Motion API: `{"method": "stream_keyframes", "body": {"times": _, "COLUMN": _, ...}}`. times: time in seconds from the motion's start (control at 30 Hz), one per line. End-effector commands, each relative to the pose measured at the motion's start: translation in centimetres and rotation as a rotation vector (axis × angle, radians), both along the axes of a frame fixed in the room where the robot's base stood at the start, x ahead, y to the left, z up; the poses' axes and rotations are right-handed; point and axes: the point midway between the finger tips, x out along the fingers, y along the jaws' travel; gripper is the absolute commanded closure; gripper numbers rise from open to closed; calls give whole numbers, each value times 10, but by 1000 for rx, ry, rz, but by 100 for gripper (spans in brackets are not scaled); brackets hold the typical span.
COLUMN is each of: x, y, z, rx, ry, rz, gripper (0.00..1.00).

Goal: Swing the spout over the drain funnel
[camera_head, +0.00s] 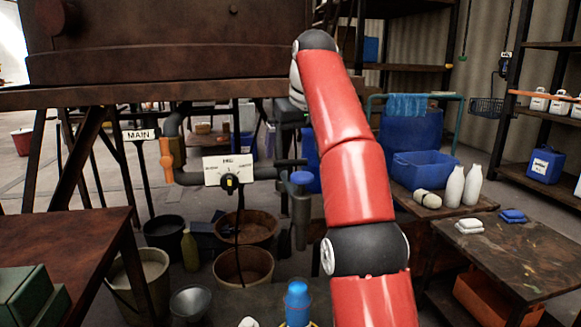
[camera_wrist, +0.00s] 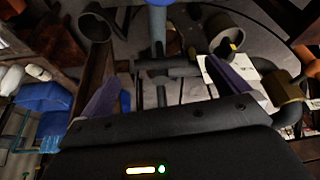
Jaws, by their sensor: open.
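A blue round part also shows at the top edge of the wrist view (camera_wrist: 157,3). A grey funnel-like bowl (camera_head: 190,303), seemingly the drain funnel, is low and left of the spout, which is not over it. My gripper (camera_wrist: 170,92) is open, with its purple fingers apart and dark pipework beyond them.
A white selector plate (camera_head: 212,171) with a black and yellow knob is left of the spout. An orange-handled valve (camera_head: 166,160) is by the MAIN sign (camera_head: 138,135). Buckets stand below. A blue-capped object (camera_head: 297,297) stands in front. A table (camera_head: 520,250) is at right.

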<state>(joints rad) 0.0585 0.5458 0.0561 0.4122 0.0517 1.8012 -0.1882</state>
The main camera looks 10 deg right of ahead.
Motion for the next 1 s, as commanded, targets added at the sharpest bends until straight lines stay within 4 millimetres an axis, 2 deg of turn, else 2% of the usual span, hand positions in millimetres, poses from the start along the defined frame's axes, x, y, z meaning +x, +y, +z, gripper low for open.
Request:
{"method": "stream_keyframes", "body": {"times": 0.17, "x": 5, "y": -1, "z": -4, "rx": 1, "ry": 1, "rz": 4, "gripper": 0}}
{"method": "stream_keyframes", "body": {"times": 0.37, "x": 10, "y": 1, "z": -19, "rx": 0, "ry": 2, "rz": 4, "gripper": 0}}
{"method": "stream_keyframes", "body": {"times": 0.73, "x": 29, "y": 4, "z": -64, "rx": 1, "ry": 0, "rz": 4, "gripper": 0}}
{"method": "stream_keyframes", "body": {"times": 1.0, "x": 32, "y": 5, "z": -72, "rx": 0, "ry": -2, "rz": 3, "gripper": 0}}
